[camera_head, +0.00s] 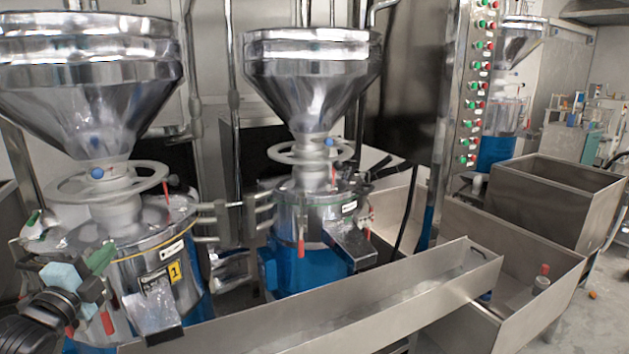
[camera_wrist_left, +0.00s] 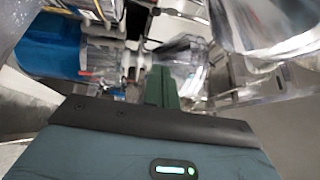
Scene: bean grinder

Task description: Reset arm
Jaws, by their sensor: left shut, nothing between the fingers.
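My left gripper (camera_head: 103,258) is at the lower left of the head view, in front of the left grinder (camera_head: 140,255), which bears a yellow label with a 1. Its green fingers are shut and hold nothing. I cannot tell if they touch the grinder. In the left wrist view the shut green fingers (camera_wrist_left: 158,88) point up toward blurred metal parts and a blue surface (camera_wrist_left: 55,45). My right gripper is in neither view.
A second grinder (camera_head: 305,225) with a blue base stands in the middle. A long steel trough (camera_head: 350,305) runs across the front. Steel bins (camera_head: 560,205) stand at the right. A panel with red and green buttons (camera_head: 475,90) rises behind. Open floor shows at far right.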

